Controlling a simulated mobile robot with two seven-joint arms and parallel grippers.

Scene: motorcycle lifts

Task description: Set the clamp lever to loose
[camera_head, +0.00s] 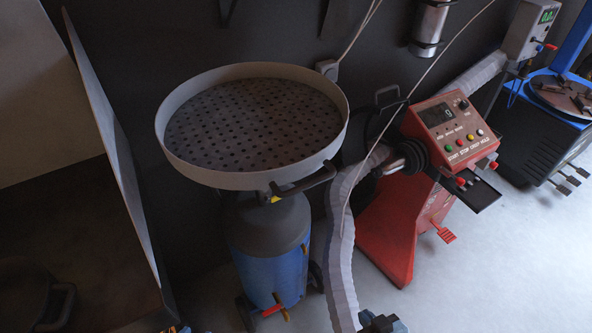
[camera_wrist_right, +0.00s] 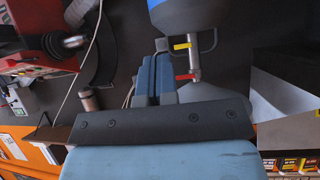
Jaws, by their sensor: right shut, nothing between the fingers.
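The drainer has a round perforated pan (camera_head: 250,120) above a blue tank (camera_head: 270,265). A grey post (camera_wrist_right: 195,63) by the tank's dark shoulder carries a yellow part (camera_wrist_right: 181,46) and a red lever (camera_wrist_right: 187,77) in the right wrist view, likely the clamp lever; I cannot read its setting. The pan hides most of that post in the head view. My right gripper (camera_head: 381,322) is at the bottom edge, right of the tank; its blue fingers (camera_wrist_right: 153,77) are shut and empty, apparently apart from the lever. A blue sliver at the bottom left may be my left gripper.
A red-handled valve (camera_head: 277,307) sits low on the tank. A pale ribbed hose (camera_head: 340,255) hangs right of it. A red machine (camera_head: 400,220) with a button panel stands further right. A grey panel (camera_head: 115,150) rises at left. Floor at the lower right is clear.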

